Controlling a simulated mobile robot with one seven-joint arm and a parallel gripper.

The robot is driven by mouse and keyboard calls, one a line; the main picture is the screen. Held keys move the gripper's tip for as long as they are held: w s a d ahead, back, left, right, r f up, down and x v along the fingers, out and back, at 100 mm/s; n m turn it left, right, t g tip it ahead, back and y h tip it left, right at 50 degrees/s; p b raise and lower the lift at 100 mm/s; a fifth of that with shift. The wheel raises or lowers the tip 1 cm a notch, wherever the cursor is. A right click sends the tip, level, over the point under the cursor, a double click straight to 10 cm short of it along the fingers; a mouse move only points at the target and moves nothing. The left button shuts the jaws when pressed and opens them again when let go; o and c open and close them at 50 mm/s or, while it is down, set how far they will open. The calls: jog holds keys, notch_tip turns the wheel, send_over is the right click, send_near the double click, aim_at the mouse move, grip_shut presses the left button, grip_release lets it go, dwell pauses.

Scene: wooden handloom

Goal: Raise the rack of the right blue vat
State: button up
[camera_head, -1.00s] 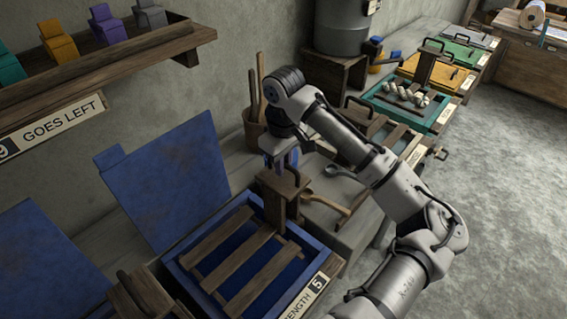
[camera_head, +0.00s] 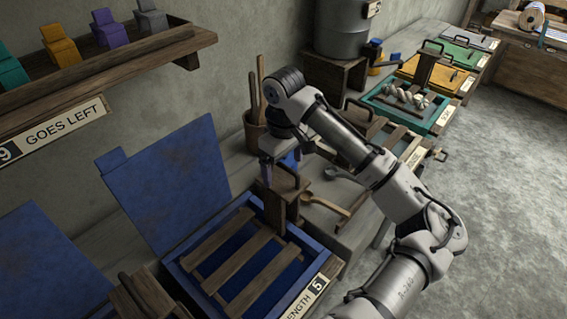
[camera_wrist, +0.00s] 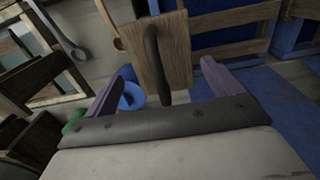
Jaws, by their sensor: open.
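The right blue vat (camera_head: 170,268) is open, its blue lid (camera_head: 170,185) tilted up behind it. Its rack (camera_head: 240,265) of wooden slats sits low inside the frame. A wooden post (camera_head: 285,205) with a dark handle (camera_head: 287,178) stands up at the rack's far side. My gripper (camera_head: 284,163) is at the top of this post. In the wrist view my gripper (camera_wrist: 162,72) is open, with its two purple-looking fingers spread on either side of the dark handle (camera_wrist: 153,55). The fingers appear apart from the handle. The post (camera_wrist: 172,40) lies beyond it.
A spoon (camera_head: 340,174) and a wooden scoop (camera_head: 328,206) lie on the bench right of the post. A pot of sticks (camera_head: 255,130) stands behind my gripper. Another blue lid (camera_head: 40,255) is at the left. A shelf (camera_head: 120,60) overhangs the upper left.

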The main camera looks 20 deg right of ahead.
notch_tip(320, 180, up, 2)
jog(key=shift+r+p, duration=0.2)
jog(key=shift+p, duration=0.45)
jog(key=shift+r, duration=2.05)
